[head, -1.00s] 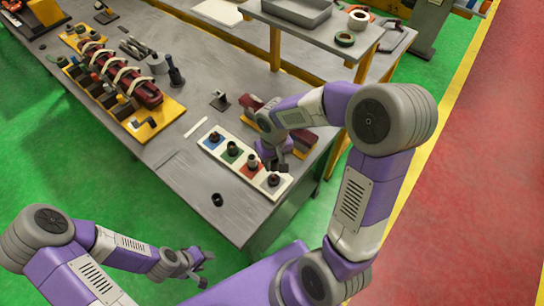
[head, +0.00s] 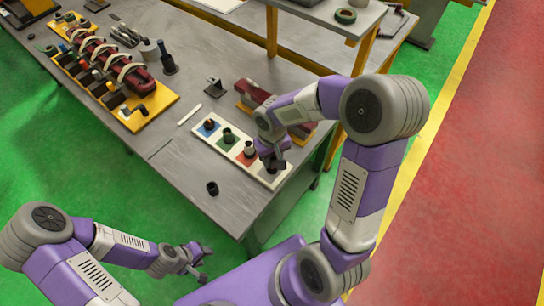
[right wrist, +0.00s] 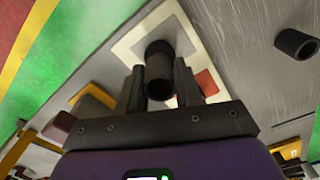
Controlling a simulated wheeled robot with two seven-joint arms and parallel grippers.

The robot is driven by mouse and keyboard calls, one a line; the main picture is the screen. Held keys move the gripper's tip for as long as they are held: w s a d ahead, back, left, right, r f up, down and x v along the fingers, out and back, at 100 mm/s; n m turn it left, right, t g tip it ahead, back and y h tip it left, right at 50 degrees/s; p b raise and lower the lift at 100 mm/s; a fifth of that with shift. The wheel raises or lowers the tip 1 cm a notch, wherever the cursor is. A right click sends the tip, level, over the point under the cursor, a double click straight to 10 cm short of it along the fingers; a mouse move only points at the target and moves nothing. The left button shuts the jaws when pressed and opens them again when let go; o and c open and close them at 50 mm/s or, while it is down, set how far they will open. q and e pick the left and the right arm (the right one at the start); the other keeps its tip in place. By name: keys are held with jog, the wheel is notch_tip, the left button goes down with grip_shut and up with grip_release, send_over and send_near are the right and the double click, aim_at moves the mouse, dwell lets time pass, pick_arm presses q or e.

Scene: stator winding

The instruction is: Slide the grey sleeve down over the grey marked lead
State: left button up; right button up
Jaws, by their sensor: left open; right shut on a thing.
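The grey sleeve (right wrist: 159,72) is a dark, short tube between the fingers of my right gripper (right wrist: 160,88) in the right wrist view. In the head view my right gripper (head: 272,164) is shut on it over the grey end square of the sample tray; I cannot tell whether the sleeve still touches the tray. My left gripper (head: 202,264) is open and empty, low in front of the table. The dark red wound stator (head: 107,58) lies on a yellow base at the left with several leads along its near side; I cannot make out which is the grey marked one.
The white tray (head: 200,131) has blue, green and red squares, with dark sleeves standing on them. A dark red block (head: 252,93) lies behind the tray.

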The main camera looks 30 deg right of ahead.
jog(key=shift+f, duration=0.4)
jog(key=o, duration=1.1)
notch_tip(320, 180, up, 8)
jog(key=shift+f+p, duration=0.15)
jog(key=shift+p, duration=0.5)
